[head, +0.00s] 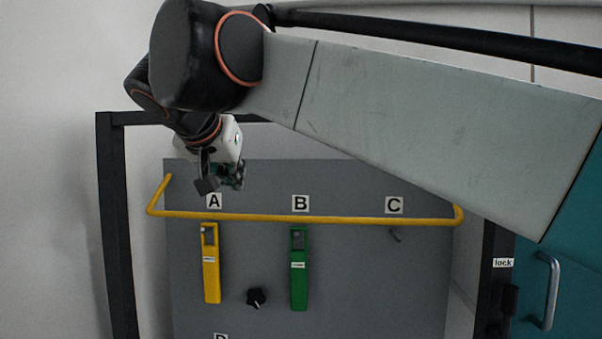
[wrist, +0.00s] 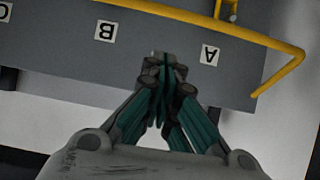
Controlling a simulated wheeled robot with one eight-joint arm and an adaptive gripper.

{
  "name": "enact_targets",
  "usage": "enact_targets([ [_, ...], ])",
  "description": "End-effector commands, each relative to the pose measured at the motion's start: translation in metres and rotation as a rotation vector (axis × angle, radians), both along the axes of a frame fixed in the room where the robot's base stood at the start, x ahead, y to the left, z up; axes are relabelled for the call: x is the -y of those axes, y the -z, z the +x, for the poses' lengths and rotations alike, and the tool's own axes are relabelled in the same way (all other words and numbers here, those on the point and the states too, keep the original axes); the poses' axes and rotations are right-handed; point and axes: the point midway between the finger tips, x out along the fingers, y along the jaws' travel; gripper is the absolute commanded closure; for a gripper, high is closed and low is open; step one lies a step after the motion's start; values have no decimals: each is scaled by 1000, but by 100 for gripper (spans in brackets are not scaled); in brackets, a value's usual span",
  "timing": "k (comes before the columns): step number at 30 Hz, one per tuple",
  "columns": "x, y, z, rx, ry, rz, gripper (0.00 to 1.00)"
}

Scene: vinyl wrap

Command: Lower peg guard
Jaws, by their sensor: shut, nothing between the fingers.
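The peg guard is a yellow bar (head: 330,218) that runs across the grey board, just below the labels A, B and C in the head view. Its bent ends reach the board's left and right sides. The bar also shows along the top of the wrist view (wrist: 215,28), with its bent end at right. My gripper (wrist: 165,62) is shut and empty, its fingertips together, between labels A and B in the wrist view. In the head view my gripper (head: 225,180) is above label A and the bar, apparently apart from the bar. My wrist partly hides its fingers there.
A yellow tag (head: 211,275) and a green tag (head: 299,280) hang below A and B. Under C is a bare peg (head: 395,236). A black knob (head: 256,298) sits between the tags. A teal door with a grey handle (head: 551,290) is at right.

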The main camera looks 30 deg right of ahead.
Motion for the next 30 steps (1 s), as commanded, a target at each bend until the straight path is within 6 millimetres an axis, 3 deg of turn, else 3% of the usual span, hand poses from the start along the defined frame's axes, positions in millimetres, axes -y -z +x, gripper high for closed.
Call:
enact_targets([
  [1,-1,17,-3,35,-3,-27,100],
  [12,2,64,2,316,-1,-230,100],
  [22,10,89,13,511,1,-373,100],
  [30,15,99,19,510,0,-371,100],
])
